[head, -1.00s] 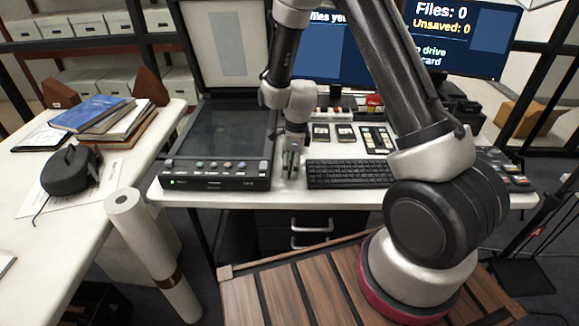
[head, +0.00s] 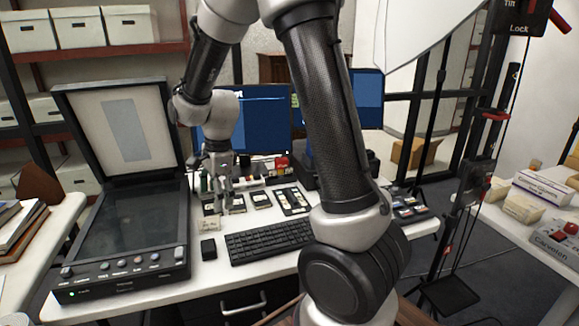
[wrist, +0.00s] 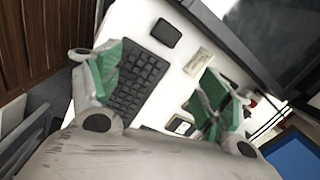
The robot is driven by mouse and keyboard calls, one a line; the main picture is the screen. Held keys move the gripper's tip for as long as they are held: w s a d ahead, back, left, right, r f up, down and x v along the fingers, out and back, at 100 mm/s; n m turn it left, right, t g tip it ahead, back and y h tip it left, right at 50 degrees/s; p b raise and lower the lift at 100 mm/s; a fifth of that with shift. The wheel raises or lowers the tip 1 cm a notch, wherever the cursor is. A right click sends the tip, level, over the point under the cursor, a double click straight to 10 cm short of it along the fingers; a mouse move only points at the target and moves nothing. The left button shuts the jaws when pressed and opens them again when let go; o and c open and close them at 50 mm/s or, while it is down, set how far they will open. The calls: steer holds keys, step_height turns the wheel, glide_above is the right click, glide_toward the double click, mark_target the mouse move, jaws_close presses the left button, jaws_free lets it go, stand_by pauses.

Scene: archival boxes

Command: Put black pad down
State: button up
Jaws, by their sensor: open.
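A small black pad (head: 208,249) lies flat on the white desk, between the flatbed scanner and the left end of the keyboard. It also shows in the wrist view (wrist: 164,33), apart from both fingers. My gripper (head: 226,208) is beyond the pad, over the desk near a small pale label card (head: 210,223). In the wrist view my gripper (wrist: 160,88) has its two green-padded fingers spread wide with nothing between them but the desk and keyboard behind.
The keyboard (head: 270,242) lies right of the pad. The scanner (head: 125,235) with its raised lid stands left. Film strips and small cards (head: 291,201) lie behind the keyboard, before the monitors (head: 250,125). A side table with boxes (head: 545,190) stands at right.

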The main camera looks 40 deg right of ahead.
steer(key=s+d+r+n+t, duration=0.1)
steer(key=s+d+r+n, duration=0.25)
steer(key=s+r, duration=0.2)
steer(key=s+d+r+n+t, duration=0.1)
steer(key=s+d+r+n, duration=0.2)
steer(key=s+r+n, duration=0.3)
steer(key=s+d+r+n, duration=0.2)
steer(key=s+n, duration=0.2)
steer(key=s, duration=0.2)
steer(key=s+d+r+n+t+h, duration=0.1)
steer(key=s+d+r+n, duration=0.1)
steer(key=s, duration=0.4)
steer(key=shift+d+r+n, duration=0.25)
steer(key=shift+r+n, duration=0.2)
steer(key=shift+n, duration=0.8)
steer(key=shift+o, duration=0.5)
steer(key=shift+a, duration=0.1)
